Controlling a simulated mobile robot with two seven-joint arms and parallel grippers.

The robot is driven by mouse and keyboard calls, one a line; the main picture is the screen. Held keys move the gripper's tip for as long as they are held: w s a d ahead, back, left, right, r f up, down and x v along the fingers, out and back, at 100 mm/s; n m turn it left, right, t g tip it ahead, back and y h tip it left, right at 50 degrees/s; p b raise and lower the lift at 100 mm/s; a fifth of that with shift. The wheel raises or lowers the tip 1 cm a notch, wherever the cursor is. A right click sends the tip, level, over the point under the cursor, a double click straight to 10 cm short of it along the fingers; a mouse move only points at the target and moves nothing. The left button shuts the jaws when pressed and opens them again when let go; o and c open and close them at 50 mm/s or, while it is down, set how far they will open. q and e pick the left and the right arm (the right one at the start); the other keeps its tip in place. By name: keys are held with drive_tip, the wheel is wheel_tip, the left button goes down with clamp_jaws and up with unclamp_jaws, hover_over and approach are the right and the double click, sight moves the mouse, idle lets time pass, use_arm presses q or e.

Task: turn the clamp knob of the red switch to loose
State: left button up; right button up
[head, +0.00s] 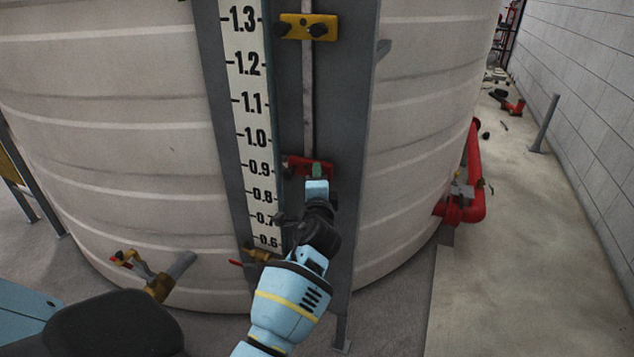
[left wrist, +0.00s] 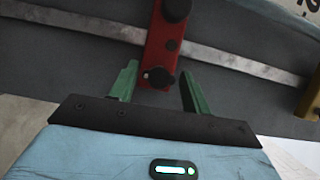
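The red switch (head: 297,160) is a red block on the vertical rod beside the level scale, near the 0.9 mark. In the left wrist view the red switch (left wrist: 160,52) crosses the pale rod. It carries a large black knob at its far end and a smaller dark knob (left wrist: 158,77) at its near end. My left gripper (head: 317,170) is at the red switch and hides part of it in the head view. In the left wrist view its green fingers (left wrist: 159,70) are apart, one on each side of the near knob, with visible gaps.
A yellow switch (head: 308,27) sits higher on the same rod. The scale (head: 250,100) and grey metal channel stand against a large pale tank (head: 110,130). Brass valves (head: 158,287) are low at the left. Red pipe (head: 475,190) is at the right, beside open floor.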

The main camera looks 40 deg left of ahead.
use_arm(q)
drive_tip(key=shift+o, duration=0.8)
drive_tip(key=v, duration=0.8)
drive_tip(key=shift+w, duration=0.1)
use_arm(e)
drive_tip(key=shift+w, duration=0.1)
use_arm(q)
drive_tip(key=s+d+f+n+g+h+p, duration=0.2)
drive_tip(key=s+d+f+h, duration=0.3)
drive_tip(key=s+f, duration=0.7)
drive_tip(key=s+d+f+n+g+h+p, duration=0.1)
drive_tip(key=s+d+f+n+h+p, duration=0.3)
drive_tip(key=s+f, duration=0.75)
drive_tip(key=s+d+f+n+g+h, duration=0.1)
drive_tip(key=s+d, duration=0.2)
drive_tip(key=s, duration=0.5)
drive_tip(key=s+d+n+g+h, duration=0.1)
drive_tip(key=s+d+h, duration=0.1)
drive_tip(key=s, duration=0.7)
drive_tip(key=shift+d+f+n+g+h, duration=0.3)
drive_tip(key=shift+d+f+g, duration=0.1)
drive_tip(key=shift+d, duration=0.05)
use_arm(e)
drive_tip(key=w+r+t, duration=0.1)
drive_tip(key=w+r, duration=0.3)
drive_tip(key=r, duration=0.3)
drive_tip(key=shift+w+d+r+t, duration=0.3)
drive_tip(key=shift+w+d+r, duration=0.05)
drive_tip(key=shift+a, duration=0.1)
